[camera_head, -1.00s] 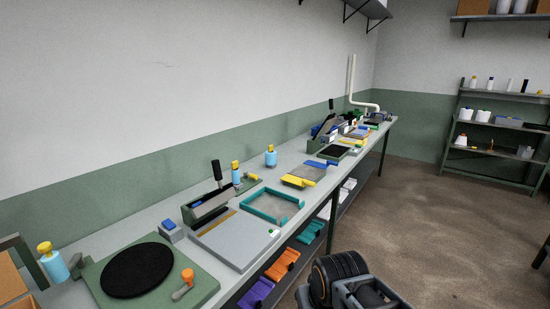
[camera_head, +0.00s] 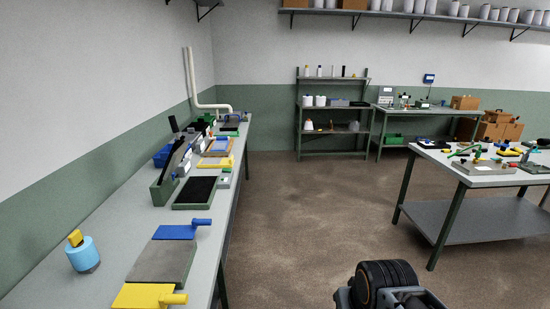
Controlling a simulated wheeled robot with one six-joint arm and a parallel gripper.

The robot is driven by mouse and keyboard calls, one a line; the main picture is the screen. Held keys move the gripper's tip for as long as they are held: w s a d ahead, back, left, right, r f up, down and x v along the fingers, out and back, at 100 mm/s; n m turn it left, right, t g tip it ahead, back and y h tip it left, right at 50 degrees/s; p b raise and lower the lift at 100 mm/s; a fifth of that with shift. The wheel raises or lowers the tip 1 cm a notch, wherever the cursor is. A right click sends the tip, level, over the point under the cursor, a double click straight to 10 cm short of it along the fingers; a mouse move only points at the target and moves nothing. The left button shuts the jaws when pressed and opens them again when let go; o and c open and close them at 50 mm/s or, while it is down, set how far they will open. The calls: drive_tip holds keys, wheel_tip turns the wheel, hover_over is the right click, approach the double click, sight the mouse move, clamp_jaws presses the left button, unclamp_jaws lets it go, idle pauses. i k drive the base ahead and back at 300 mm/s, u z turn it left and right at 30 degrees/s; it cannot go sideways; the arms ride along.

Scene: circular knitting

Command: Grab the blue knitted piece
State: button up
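No blue piece in view can be made out clearly as knitted. A flat blue part with a round handle (camera_head: 177,232) lies at the far end of a grey panel (camera_head: 162,262) on the long left bench. A yellow part with a similar handle (camera_head: 145,296) is at the panel's near end. A blue bin-like object (camera_head: 162,157) sits farther back by the wall. My gripper is not in view; only a dark part of my own arm shows at the bottom right.
A second table (camera_head: 490,180) with small tools stands at right. A shelf rack (camera_head: 333,104) is at the back. The floor (camera_head: 300,220) between is clear.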

sight(221, 143)
drive_tip(key=z, duration=0.3)
drive_tip(key=i, duration=2.3)
drive_tip(key=u, duration=0.7)
drive_tip(key=i, duration=1.8)
drive_tip(key=u, duration=1.4)
drive_tip(key=i, duration=0.4)
drive_tip(key=u, duration=0.15)
